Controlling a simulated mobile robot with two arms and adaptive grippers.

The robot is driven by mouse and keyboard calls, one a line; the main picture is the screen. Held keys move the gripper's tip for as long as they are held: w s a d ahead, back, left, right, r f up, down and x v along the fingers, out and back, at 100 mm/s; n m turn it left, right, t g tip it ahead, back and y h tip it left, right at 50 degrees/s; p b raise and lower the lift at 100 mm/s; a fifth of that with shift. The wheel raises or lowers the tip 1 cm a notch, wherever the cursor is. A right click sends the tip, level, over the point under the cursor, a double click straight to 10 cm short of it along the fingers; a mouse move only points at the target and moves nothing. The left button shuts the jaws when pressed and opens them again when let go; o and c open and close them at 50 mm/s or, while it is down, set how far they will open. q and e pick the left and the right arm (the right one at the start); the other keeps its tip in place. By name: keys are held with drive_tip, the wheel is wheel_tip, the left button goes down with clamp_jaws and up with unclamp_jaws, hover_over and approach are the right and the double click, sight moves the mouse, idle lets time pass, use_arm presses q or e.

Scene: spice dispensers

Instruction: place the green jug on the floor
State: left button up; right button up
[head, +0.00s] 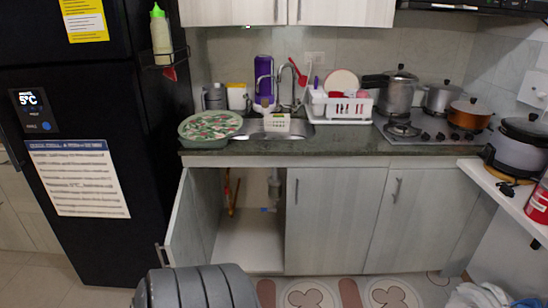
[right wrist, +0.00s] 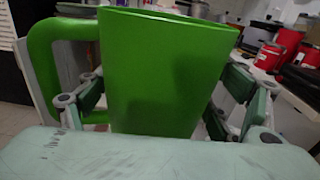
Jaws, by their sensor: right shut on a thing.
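The green jug (right wrist: 163,70) fills the middle of the right wrist view, with its handle on the left. My right gripper (right wrist: 160,92) has its fingers on both sides of the jug and is shut on it. The jug looks roughly upright; its base is hidden behind my wrist. The floor (head: 75,294) shows as beige tiles at the lower left of the head view. Neither the jug nor either gripper shows in the head view.
A cabinet door (head: 190,215) stands open under the sink (head: 262,133). A black fridge (head: 90,130) stands at the left. A patterned mat (head: 345,292) lies before the cabinets, with a plastic bag (head: 478,296) at its right. A white table (head: 505,195) edges in at the right.

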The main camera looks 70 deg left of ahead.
drive_tip(key=shift+s+d+f+m+t+h, duration=0.15)
drive_tip(key=shift+d+m+t+h, duration=0.2)
drive_tip(key=shift+t, duration=0.35)
drive_tip(key=shift+s+d+m+t+h, duration=0.15)
drive_tip(key=shift+d+m+t+h, duration=0.1)
drive_tip(key=shift+d+m+t, duration=0.2)
drive_tip(key=shift+s+d+m+t+h, duration=0.2)
drive_tip(key=shift+d+t, duration=0.15)
drive_tip(key=shift+d, duration=0.2)
drive_tip(key=s+d+m+t+h, duration=0.1)
drive_tip(key=d+m+t+h, duration=0.1)
drive_tip(key=d+m+h, duration=0.2)
drive_tip(key=s+d+f+m+t+h, duration=0.1)
drive_tip(key=s+d+m+t+h, duration=0.1)
drive_tip(key=d+h, duration=0.4)
drive_tip(key=s+d+m+t+h, duration=0.1)
drive_tip(key=d+m+t+h, duration=0.3)
drive_tip(key=d, duration=0.4)
drive_tip(key=shift+s+d+f+m+h, duration=0.3)
drive_tip(key=shift+s+d+m+h, duration=0.1)
drive_tip(key=shift+m+h, duration=0.35)
use_arm(q)
drive_tip(key=shift+w+a+f, duration=0.1)
drive_tip(key=shift+a, duration=0.5)
use_arm(e)
drive_tip(key=shift+w+a+r+t+y, duration=0.1)
drive_tip(key=shift+a+r+t+y, duration=0.05)
drive_tip(key=shift+r+t+y, duration=0.2)
